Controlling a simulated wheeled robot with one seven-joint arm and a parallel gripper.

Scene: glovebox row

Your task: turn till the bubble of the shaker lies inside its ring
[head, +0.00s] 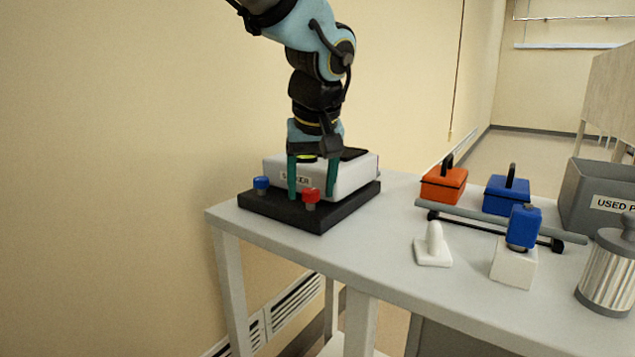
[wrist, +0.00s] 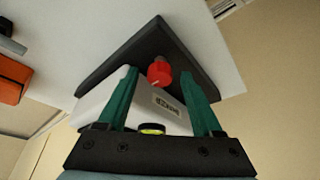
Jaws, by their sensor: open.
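The shaker (head: 355,180) is a white box on a black base plate (head: 345,208) at the table's left end; it also shows in the wrist view (wrist: 100,98). A red knob (head: 310,197) and a blue knob (head: 261,184) stand at the base's front corners. My gripper (head: 311,190) points down, open and empty, its green fingers left and right of the red knob. In the wrist view the red knob (wrist: 160,74) shows between the fingertips (wrist: 158,76), not visibly touched. The yellow-green bubble level (wrist: 152,128) is partly hidden; where its bubble lies cannot be told.
To the right stand an orange box (head: 443,186), a blue box (head: 505,197), a rail (head: 490,220), a white peg stand (head: 433,250), a blue-topped white block (head: 514,266), a metal canister (head: 608,275) and a grey bin (head: 590,200). A wall is behind the shaker.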

